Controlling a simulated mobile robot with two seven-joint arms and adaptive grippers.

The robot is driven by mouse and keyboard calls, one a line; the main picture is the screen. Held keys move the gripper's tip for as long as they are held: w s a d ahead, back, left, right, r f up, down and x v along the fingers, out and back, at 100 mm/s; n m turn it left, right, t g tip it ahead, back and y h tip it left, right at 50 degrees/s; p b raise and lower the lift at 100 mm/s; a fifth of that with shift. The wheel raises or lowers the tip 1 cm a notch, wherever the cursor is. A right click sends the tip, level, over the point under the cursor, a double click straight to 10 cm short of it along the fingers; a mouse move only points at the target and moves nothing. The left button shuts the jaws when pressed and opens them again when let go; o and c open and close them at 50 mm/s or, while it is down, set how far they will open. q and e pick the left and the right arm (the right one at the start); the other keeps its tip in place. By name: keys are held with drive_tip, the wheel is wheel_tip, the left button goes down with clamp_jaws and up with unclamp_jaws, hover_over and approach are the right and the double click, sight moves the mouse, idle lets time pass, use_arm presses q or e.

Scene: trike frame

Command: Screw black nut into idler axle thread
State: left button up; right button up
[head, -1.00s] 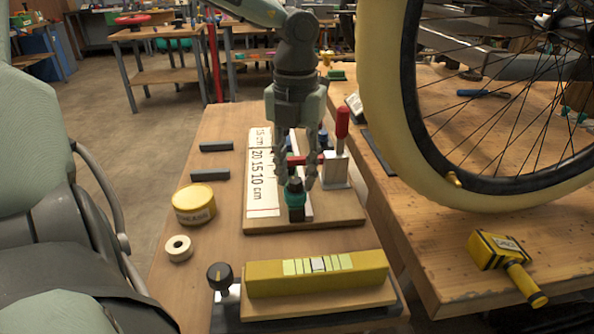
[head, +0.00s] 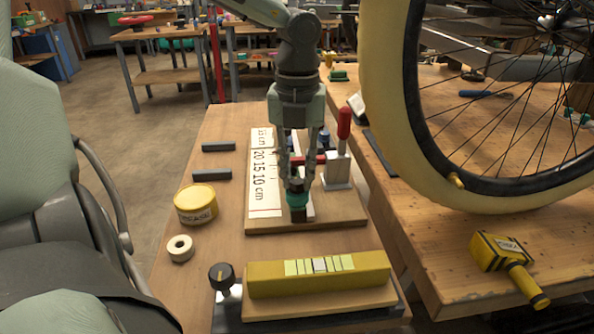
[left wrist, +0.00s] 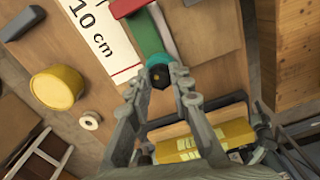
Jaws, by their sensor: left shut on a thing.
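The black nut (head: 296,184) sits at the top of a teal round part (head: 297,200) on a small dark block, at the front of the wooden fixture board (head: 262,226). My left gripper (head: 297,182) points down from above and is shut on the black nut. In the left wrist view, the nut (left wrist: 158,78) sits between the two fingertips (left wrist: 159,84), with the teal part (left wrist: 156,62) just beyond it. The idler axle thread is hidden under the nut and fingers. My right gripper is not in view.
A red-handled clamp (head: 342,150) stands close to the right of my gripper. A yellow level (head: 318,273) lies in front, and a yellow tin (head: 195,205) and white ring (head: 180,248) lie left.

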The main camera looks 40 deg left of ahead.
use_arm(q)
drive_tip(key=m, duration=0.4)
drive_tip(key=shift+d, duration=0.1)
drive_tip(key=m, duration=0.5)
drive_tip(key=shift+d+m, duration=0.1)
drive_tip(key=shift+m, duration=0.2)
drive_tip(key=o, duration=0.6)
